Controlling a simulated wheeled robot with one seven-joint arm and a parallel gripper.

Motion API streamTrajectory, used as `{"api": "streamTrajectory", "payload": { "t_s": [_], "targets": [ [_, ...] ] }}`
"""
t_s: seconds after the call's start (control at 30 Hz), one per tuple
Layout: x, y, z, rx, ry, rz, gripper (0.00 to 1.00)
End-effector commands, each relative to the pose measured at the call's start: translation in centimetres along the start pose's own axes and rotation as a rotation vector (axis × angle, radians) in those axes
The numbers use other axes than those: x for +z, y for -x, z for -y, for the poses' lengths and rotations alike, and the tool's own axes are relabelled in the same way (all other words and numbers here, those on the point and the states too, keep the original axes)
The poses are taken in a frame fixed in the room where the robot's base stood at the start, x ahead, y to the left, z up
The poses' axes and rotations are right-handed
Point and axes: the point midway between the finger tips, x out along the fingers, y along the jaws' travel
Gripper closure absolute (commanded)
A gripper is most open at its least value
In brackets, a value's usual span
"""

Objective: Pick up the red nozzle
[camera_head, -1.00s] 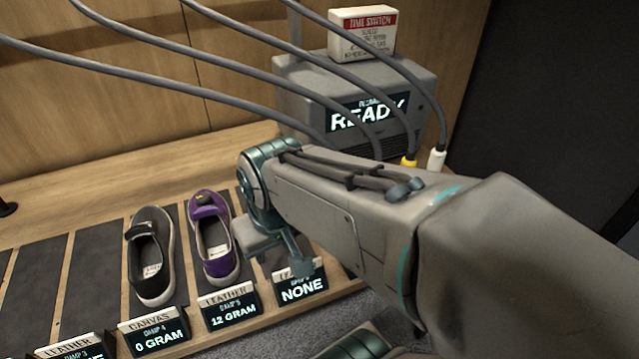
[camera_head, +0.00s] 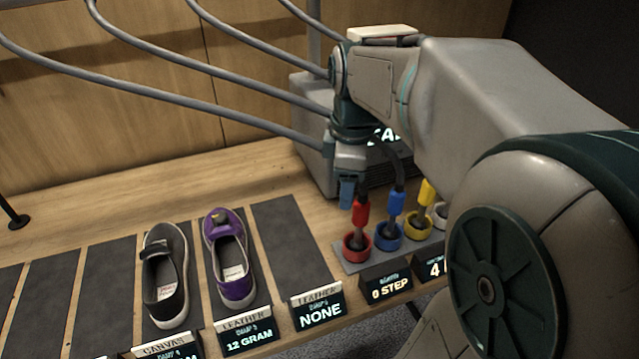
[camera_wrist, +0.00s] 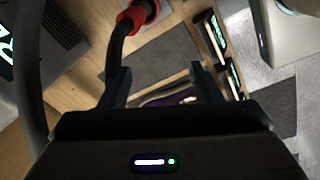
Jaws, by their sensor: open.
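The red nozzle (camera_head: 360,211) stands upright in a red ring holder (camera_head: 356,247) on a small grey base, with a dark hose at its top. My gripper (camera_head: 347,194) points down just left of the nozzle's top in the head view, and its far finger is hard to make out. In the wrist view my gripper (camera_wrist: 160,86) has its two fingers apart with no object held between them. Red parts of the nozzle or its holder (camera_wrist: 136,15) show at the top of that view, beyond the fingers, with a dark hose curving down beside the left finger.
A blue nozzle (camera_head: 396,204) and a yellow nozzle (camera_head: 426,192) stand right of the red one. A grey machine (camera_head: 315,150) with hanging hoses is behind. A purple shoe (camera_head: 230,258) and a black shoe (camera_head: 164,275) lie on mats to the left. An empty mat (camera_head: 287,243) separates them from the holders.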

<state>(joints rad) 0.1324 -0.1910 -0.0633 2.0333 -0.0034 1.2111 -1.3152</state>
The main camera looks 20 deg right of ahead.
Motion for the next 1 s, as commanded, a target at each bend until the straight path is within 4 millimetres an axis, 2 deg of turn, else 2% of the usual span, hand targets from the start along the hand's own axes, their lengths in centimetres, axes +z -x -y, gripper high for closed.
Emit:
{"api": "streamTrajectory", "payload": {
  "t_s": [0.03,0.2,0.33,0.5,0.57,0.8,1.0],
  "targets": [
    [0.4,0.5,-1.2,-0.012,0.085,0.005,0.42],
    [1.6,1.7,-3.9,-0.054,0.375,0.011,0.42],
    [2.3,2.3,-5.2,-0.077,0.529,0.008,0.42],
    [2.7,2.4,-6.0,-0.092,0.628,0.005,0.42],
    [2.7,1.9,-6.0,-0.095,0.638,0.004,0.42],
    [2.9,-2.7,-5.5,-0.098,0.641,0.003,0.42],
    [3.0,-5.4,-5.3,-0.095,0.64,0.004,0.42]
  ]
}}
